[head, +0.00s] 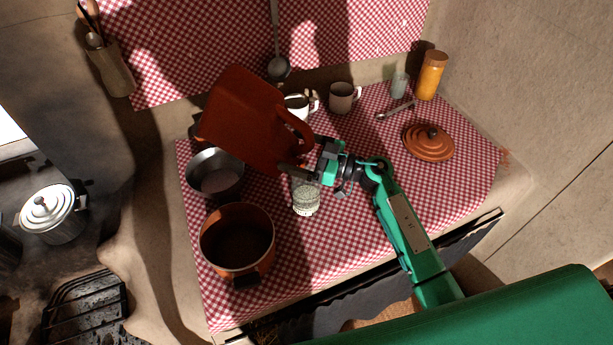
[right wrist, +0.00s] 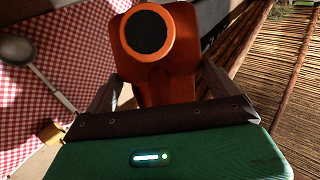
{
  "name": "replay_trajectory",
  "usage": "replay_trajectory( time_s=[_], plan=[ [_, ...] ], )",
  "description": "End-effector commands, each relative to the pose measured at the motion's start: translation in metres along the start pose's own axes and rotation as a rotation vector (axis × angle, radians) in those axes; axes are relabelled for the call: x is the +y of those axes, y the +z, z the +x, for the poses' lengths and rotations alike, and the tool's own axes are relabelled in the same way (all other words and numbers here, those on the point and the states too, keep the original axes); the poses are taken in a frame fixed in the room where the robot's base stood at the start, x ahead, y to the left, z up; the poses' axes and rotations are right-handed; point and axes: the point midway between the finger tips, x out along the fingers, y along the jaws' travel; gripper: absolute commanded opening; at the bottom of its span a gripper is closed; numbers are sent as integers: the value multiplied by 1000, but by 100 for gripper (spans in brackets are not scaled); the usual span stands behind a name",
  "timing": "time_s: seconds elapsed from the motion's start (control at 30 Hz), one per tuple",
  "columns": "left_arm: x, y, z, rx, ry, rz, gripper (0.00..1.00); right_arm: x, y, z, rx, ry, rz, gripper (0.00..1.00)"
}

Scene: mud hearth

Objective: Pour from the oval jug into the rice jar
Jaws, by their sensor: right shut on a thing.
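The oval jug (head: 252,122) is orange-brown and large, held tilted above the table in the head view. My right gripper (head: 300,172) is shut on its handle side; in the right wrist view the orange jug (right wrist: 182,75) shows between the fingers. The rice jar (head: 306,198) is a clear glass with pale grains inside. It stands on the checked cloth just below my right gripper, its upper part partly hidden by the gripper. I cannot tell whether anything flows from the jug. My left gripper is not in view.
An orange pot (head: 237,270) and a grey metal bowl (head: 215,190) stand left of the jar. Two mugs (head: 343,97) stand behind.

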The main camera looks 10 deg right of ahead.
Motion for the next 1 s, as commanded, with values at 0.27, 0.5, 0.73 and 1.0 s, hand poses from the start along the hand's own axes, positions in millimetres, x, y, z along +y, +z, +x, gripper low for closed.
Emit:
replay_trajectory(
  time_s=[0.27, 0.5, 0.73, 1.0],
  plan=[
    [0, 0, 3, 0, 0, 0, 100, 0, -1, -1, 17, 0, 0, 20],
    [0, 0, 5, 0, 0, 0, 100, 0, -1, -1, 28, 0, 0, 20],
    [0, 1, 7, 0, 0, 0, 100, 0, -1, -2, 40, 0, 0, 20],
    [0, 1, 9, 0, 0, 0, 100, 0, -2, -3, 53, 0, -1, 20]
  ],
)
